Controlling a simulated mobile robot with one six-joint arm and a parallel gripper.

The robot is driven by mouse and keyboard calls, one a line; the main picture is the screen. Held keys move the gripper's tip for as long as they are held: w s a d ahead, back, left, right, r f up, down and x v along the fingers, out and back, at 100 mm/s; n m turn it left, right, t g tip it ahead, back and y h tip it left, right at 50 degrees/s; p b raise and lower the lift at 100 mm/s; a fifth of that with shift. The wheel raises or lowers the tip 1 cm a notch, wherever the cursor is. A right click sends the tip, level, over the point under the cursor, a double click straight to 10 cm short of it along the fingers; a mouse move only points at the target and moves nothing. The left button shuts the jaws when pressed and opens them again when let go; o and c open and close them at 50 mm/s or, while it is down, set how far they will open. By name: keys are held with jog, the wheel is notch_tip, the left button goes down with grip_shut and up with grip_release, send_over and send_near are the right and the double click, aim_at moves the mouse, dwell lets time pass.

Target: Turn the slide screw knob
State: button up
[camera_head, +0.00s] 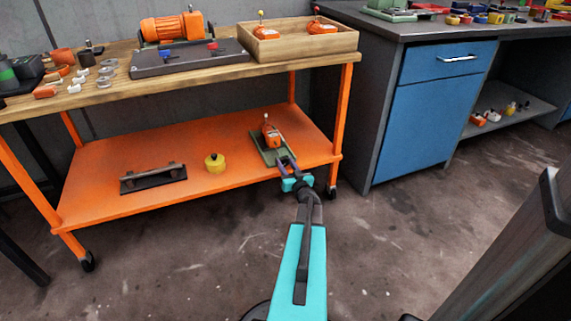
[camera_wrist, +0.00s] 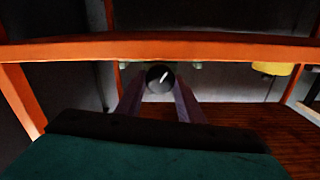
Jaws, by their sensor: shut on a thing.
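A green slide base (camera_head: 264,152) with an orange unit (camera_head: 271,136) on top sits near the right end of the cart's orange lower shelf. My gripper (camera_head: 286,163) reaches in from the front at the near end of this slide. In the wrist view, a dark round knob (camera_wrist: 160,79) with a white mark on its face lies between the two purple fingers, and my gripper (camera_wrist: 160,90) is shut on it. The knob's sides are partly hidden by the fingers. The knob itself is too small to make out in the head view.
The shelf's orange front rail (camera_wrist: 100,50) crosses the wrist view close to the fingers. A yellow pot (camera_head: 214,162) and a dark bracket (camera_head: 153,177) stand further left on the shelf. A blue cabinet (camera_head: 430,125) is at the right.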

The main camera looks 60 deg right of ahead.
jog(key=n, duration=0.5)
jog(key=shift+w+a+r, duration=0.1)
jog(key=shift+w+r, duration=0.05)
jog(key=shift+w, duration=0.05)
jog(key=n+b, duration=0.1)
jog(key=n, duration=0.5)
jog(key=shift+w+a+b, duration=0.1)
jog(key=shift+a+b, duration=0.05)
jog(key=shift+b, duration=0.25)
jog(key=o, duration=0.7)
jog(key=shift+o, duration=0.4)
jog(key=shift+s, duration=0.2)
